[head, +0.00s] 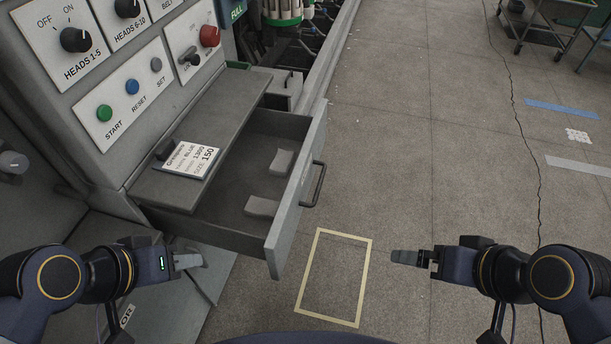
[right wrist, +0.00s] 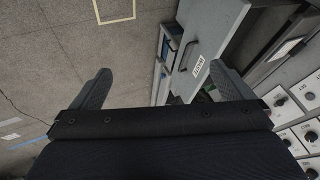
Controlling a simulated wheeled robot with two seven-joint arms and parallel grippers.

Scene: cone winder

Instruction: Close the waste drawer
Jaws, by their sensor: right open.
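The waste drawer (head: 298,195) is pulled far out of the grey machine below the control panel, its dark bar handle (head: 318,185) facing right. Two pale pieces lie inside it.
A grey ledge (head: 235,100) with a printed card (head: 190,158) is above the drawer's left part. A smaller box-like part (head: 285,88) juts out behind. A yellow taped rectangle (head: 365,270) marks bare floor between my grippers. Floor to the right is open; carts (head: 545,25) are far off.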

